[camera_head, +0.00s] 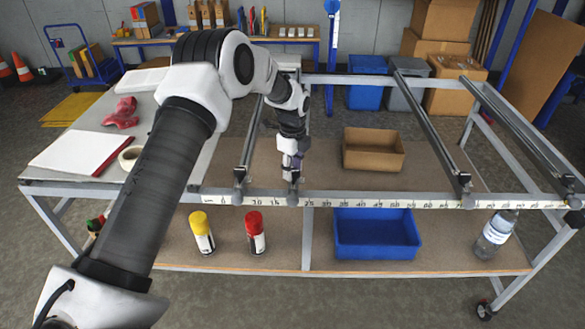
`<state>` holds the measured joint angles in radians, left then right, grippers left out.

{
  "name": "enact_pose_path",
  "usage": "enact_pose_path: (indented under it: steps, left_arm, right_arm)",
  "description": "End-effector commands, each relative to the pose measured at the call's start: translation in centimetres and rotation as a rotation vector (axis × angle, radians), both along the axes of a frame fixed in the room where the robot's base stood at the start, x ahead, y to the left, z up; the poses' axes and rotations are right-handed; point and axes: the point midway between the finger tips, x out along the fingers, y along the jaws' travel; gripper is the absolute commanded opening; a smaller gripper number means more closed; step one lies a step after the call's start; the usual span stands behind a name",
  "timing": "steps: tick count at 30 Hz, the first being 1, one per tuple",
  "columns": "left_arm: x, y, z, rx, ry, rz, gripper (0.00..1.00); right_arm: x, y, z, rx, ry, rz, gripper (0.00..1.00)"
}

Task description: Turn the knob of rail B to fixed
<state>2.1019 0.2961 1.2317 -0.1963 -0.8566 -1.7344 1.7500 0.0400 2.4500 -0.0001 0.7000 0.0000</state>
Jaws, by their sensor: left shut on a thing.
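Several grey rails run from front to back across the table frame, with dark knobs at their front ends beside a numbered scale strip (400,202). No rail letter is readable, so I cannot tell from lettering which is rail B. My left gripper (292,168) points down at the front end of the second rail from the left, shut on the knob (293,180) there. The gripper and forearm hide much of that knob and rail. Other knobs show on the first rail (240,178), the third rail (464,183) and the rightmost rail (573,192). My right gripper is out of view.
An open cardboard box (373,150), a blue bin (376,236), a yellow can (201,232), a red can (255,233) and a clear bottle (496,234) are on the lower shelf. A white-and-red binder (85,152) and a tape roll (130,157) lie on the left tabletop.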

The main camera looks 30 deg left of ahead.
Motion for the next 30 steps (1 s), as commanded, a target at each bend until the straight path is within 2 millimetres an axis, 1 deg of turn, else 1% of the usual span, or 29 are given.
enact_pose_path:
  steps: [1,6,12,27,28,30]
  left_arm:
    - [-0.53,-0.14,-0.66,-0.004,0.019,-0.032,0.03]
    - [-0.55,-0.14,-0.65,-0.005,0.019,-0.130,0.04]
    - [-0.56,-0.13,-0.63,-0.005,0.020,-0.195,0.04]
    - [-0.57,-0.11,-0.60,-0.004,0.020,-0.217,0.04]
    - [-0.57,-0.11,-0.60,-0.004,0.020,-0.217,0.42]
    - [-0.54,-0.10,-0.59,-0.005,0.019,-0.216,0.64]
  right_arm:
    - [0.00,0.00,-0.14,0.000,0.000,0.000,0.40]
    - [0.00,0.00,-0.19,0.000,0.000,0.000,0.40]
    - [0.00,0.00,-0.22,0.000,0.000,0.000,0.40]
    - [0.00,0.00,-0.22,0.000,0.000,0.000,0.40]
    - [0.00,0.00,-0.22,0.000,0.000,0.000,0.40]
    - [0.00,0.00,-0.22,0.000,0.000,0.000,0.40]
